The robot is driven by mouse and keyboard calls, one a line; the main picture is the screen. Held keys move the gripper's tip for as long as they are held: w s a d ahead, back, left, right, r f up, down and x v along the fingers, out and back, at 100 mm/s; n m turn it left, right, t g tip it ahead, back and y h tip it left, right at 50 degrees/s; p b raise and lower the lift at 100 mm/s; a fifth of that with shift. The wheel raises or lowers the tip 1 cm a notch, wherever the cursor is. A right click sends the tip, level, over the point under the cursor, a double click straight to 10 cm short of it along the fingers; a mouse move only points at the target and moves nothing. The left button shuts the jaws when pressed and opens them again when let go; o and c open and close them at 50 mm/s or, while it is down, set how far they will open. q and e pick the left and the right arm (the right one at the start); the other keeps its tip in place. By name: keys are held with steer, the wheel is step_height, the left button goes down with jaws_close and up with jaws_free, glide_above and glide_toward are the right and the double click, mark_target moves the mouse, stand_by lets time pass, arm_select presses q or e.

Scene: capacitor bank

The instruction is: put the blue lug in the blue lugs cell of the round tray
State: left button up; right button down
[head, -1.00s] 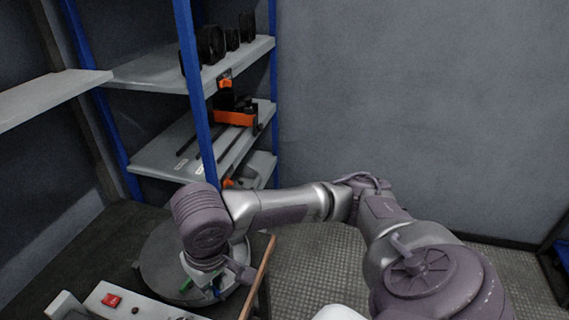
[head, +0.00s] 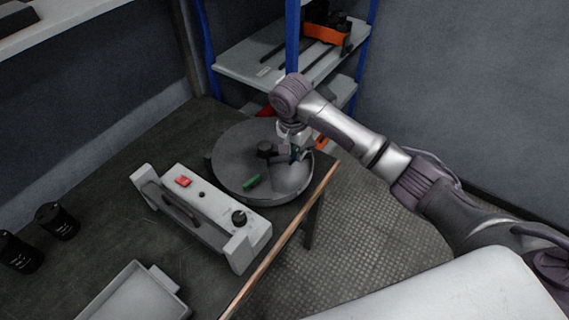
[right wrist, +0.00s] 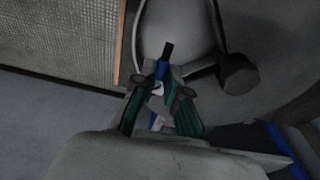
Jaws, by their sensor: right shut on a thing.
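The round grey tray (head: 232,165) stands on the dark bench, with a dark knob (head: 266,149) near its middle and a green piece (head: 251,182) on its near part. My right gripper (head: 297,153) is over the tray's right part, close to the rim. In the right wrist view its fingers (right wrist: 162,88) are shut on the blue lug (right wrist: 162,70), whose dark end points away from the fingers. The knob (right wrist: 238,73) is right of the lug there. My left gripper is out of view.
A grey device (head: 205,215) with a handle and red switch stands in front of the tray. A shallow grey bin (head: 135,292) and black cylinders (head: 57,221) are at the left. A shelf rack with a blue post (head: 292,35) rises behind the tray. The bench's wooden edge (head: 285,235) runs along the right.

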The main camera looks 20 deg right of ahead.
steer(key=a, duration=0.1)
steer(key=w+a+f, duration=0.1)
steer(key=f, duration=0.1)
steer(key=shift+w+a, duration=0.3)
steer(key=shift+a, duration=0.1)
steer(key=shift+f, duration=2)
steer(key=shift+f, duration=0.6)
steer(key=c, duration=1.2)
jaws_free()
steer(key=shift+r, duration=0.3)
step_height(320, 180, up, 12)
steer(key=s+a, duration=0.1)
steer(key=shift+a+r, duration=0.25)
